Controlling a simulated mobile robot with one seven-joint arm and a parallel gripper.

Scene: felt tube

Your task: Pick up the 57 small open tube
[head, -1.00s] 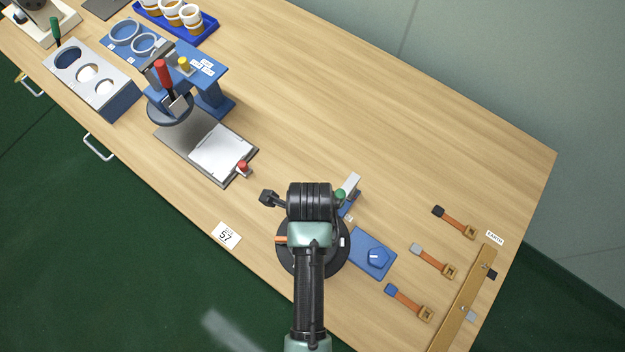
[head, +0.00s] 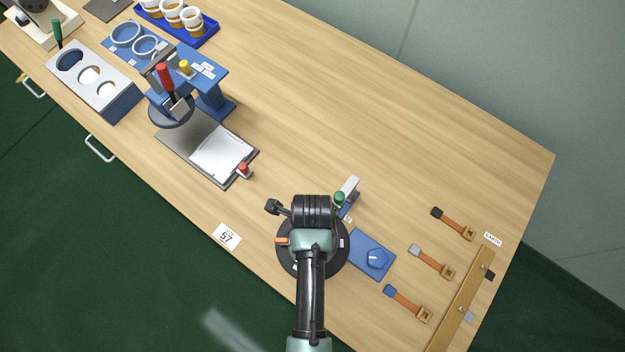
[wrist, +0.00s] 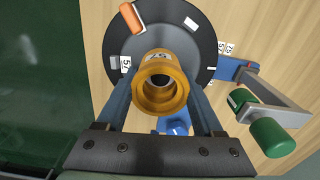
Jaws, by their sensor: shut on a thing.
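The small open tube (wrist: 160,92) is orange-yellow and ring-mouthed, with a "57" label near its far end. In the wrist view it sits between the two fingers of my gripper (wrist: 163,80), which is shut on it. The open mouth faces the camera. Its far end is in front of a round black disc (wrist: 190,62); I cannot tell whether it still touches the disc. In the head view my arm hides the tube and fingers, and only the rim of the disc (head: 340,258) shows.
A green-knobbed bracket (head: 340,197) and a blue plate with a knob (head: 374,256) stand close on the right. A press (head: 190,95) and holed grey block (head: 95,80) are at the left. Several strap tools (head: 432,262) lie right. The table's back middle is clear.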

